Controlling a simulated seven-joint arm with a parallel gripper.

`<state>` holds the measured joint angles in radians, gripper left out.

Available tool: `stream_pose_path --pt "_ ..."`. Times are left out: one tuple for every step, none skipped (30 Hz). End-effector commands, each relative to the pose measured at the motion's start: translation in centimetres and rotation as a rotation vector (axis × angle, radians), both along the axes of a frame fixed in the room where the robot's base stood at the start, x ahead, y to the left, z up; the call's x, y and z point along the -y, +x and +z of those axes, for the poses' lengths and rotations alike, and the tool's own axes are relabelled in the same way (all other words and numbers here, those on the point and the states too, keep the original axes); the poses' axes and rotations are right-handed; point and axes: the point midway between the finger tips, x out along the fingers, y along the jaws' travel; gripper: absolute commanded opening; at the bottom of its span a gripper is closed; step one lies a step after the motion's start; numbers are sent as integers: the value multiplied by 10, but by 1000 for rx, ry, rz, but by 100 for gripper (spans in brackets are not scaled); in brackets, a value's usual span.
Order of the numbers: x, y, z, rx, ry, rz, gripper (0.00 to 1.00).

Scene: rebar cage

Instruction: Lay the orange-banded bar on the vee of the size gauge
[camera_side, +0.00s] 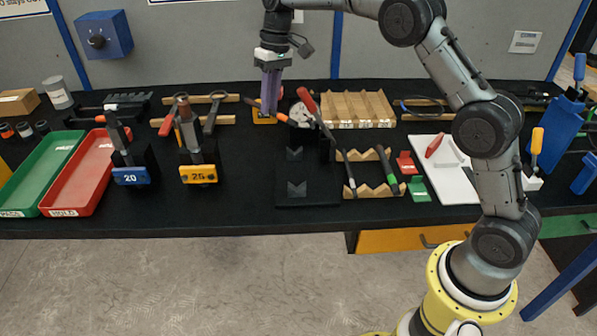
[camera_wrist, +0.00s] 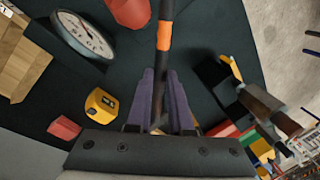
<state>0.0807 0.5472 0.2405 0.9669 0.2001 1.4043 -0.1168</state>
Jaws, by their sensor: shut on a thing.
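The orange-banded bar (camera_wrist: 165,58) is dark and runs between my gripper's (camera_wrist: 161,75) purple fingers in the wrist view, its orange band beyond the fingertips. In the side view my gripper (camera_side: 269,112) points down near the back of the bench, shut on the bar, whose orange band (camera_side: 281,116) shows just right of the fingers. What appears to be the size gauge (camera_side: 308,199) is a dark plate with two vee blocks and a round white dial, also in the wrist view (camera_wrist: 85,36). The bar is apart from the vees, behind and left of them.
A red-handled tool (camera_side: 306,99) stands close to the dial. A yellow tape measure (camera_wrist: 103,104) lies near my fingers. Blocks marked 20 (camera_side: 131,176) and 25 (camera_side: 198,174) stand left of the gauge. A wooden rack with two bars (camera_side: 386,165) stands right of it.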

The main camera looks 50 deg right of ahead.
Motion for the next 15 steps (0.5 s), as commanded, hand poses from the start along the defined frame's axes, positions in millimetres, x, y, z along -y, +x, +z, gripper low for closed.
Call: stream_pose_path --pt "0 1 10 5 0 0 0" --pt "0 1 16 6 -1 0 0" --pt "0 1 23 4 0 0 0" --pt "0 1 29 5 -1 0 0" --pt "0 1 34 4 -1 0 0" --pt "0 -1 38 1 -1 -9 0" --pt "-1 -4 37 -1 -2 -28 0" --pt "-2 -6 38 -2 -3 -46 0" --pt "-3 -8 38 -3 -5 -70 0" --pt "-3 -10 38 -2 -6 -87 0" --pt "-4 -12 39 -2 -7 -107 0" --pt "-4 -15 39 -3 -8 -131 0" --pt "-5 -17 40 -3 -9 -152 0" --pt "-6 -20 41 -3 -10 -174 0" --pt "-7 -23 41 -4 -11 -203 0"
